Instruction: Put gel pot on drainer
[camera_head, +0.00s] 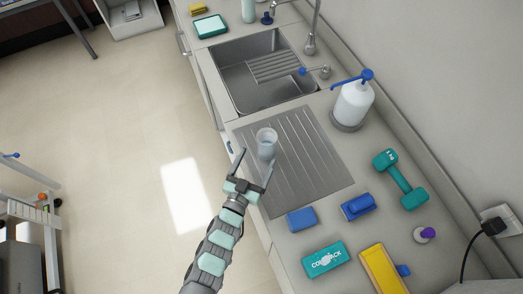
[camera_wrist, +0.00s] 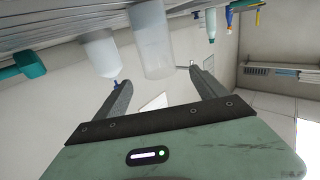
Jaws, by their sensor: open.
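The gel pot, a translucent whitish cup (camera_head: 266,141), stands upright on the grooved metal drainer (camera_head: 315,172) beside the sink, near the drainer's left edge. In the wrist view, which is upside down, the pot (camera_wrist: 152,40) sits against the grooved drainer surface (camera_wrist: 60,14). My gripper (camera_head: 255,164) is open and empty, its fingers pointing toward the pot. In the wrist view my gripper (camera_wrist: 163,82) has its fingers spread wide, with the pot beyond the fingertips and a gap visible between them.
A white pump bottle (camera_head: 353,103) and a teal dumbbell (camera_head: 400,180) stand to the right. The sink (camera_head: 228,62) with a rack lies behind. Blue blocks (camera_head: 301,219), a teal CoolPack box (camera_head: 326,260) and a yellow item (camera_head: 383,270) lie in front of the drainer.

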